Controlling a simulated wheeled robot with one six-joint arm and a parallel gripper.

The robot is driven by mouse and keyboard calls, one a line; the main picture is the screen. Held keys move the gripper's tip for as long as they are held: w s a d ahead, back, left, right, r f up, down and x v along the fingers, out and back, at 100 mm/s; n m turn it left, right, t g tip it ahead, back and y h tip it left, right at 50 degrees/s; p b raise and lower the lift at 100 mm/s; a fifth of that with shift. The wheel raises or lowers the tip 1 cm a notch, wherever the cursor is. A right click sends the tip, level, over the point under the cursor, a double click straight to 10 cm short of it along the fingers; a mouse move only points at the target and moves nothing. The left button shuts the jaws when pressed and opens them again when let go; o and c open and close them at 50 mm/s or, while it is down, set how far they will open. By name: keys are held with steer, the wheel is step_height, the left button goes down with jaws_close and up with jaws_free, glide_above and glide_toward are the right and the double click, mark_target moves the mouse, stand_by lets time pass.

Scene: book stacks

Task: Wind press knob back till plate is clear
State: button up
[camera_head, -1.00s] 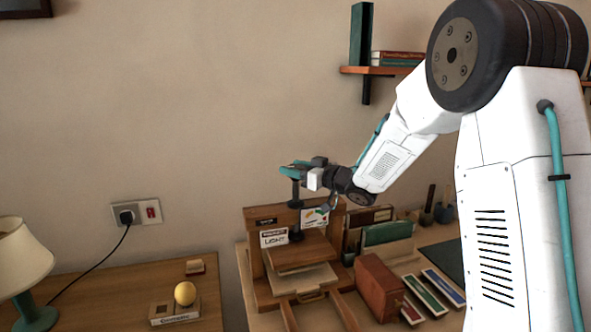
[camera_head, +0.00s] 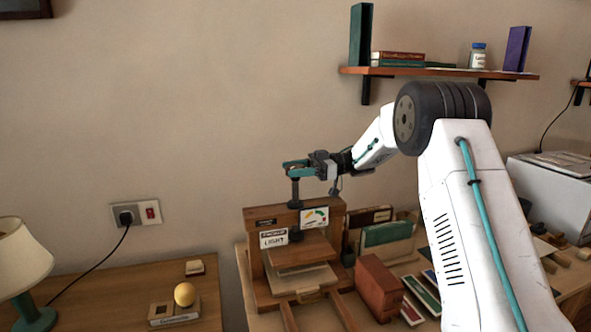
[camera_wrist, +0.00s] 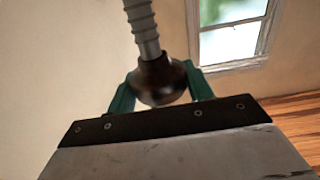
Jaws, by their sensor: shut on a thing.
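The wooden press (camera_head: 256,272) stands on the desk. Its dark screw (camera_head: 295,192) rises upright above the top beam, and its plate (camera_head: 303,254) hangs over a pale stack (camera_head: 300,281) on the bed. A gap shows between plate and stack at the front. My gripper (camera_head: 297,168) is at the top of the screw. In the wrist view, the dark round knob (camera_wrist: 160,82) sits between the teal fingers, with the ridged grey screw (camera_wrist: 141,22) running from it. My gripper is shut on the knob, which the fingers mostly hide in the head view.
A gauge card (camera_head: 314,218) and a label reading LIGHT (camera_head: 273,239) are on the press front. A reddish-brown block (camera_head: 379,287) and upright books (camera_head: 387,236) stand to its right. A shelf (camera_head: 440,72) is on the wall above. A lamp (camera_head: 22,262) stands far left.

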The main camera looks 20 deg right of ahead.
steer(key=shift+f+n+g, duration=0.2)
steer(key=shift+n+g, duration=0.2)
steer(key=shift+g, duration=0.35)
steer(key=shift+f+n+g, duration=0.15)
steer(key=shift+n+g, duration=0.25)
steer(key=shift+g, duration=0.35)
steer(key=shift+s+g, duration=0.1)
steer(key=shift+g, duration=0.2)
steer(key=o, duration=0.9)
steer(key=shift+a, duration=0.1)
steer(key=shift+o, duration=0.2)
steer(key=shift+r, duration=0.15)
steer(key=w+d, duration=0.1)
steer(key=d, duration=0.6)
steer(key=shift+w+d, duration=0.2)
steer(key=shift+d, duration=0.1)
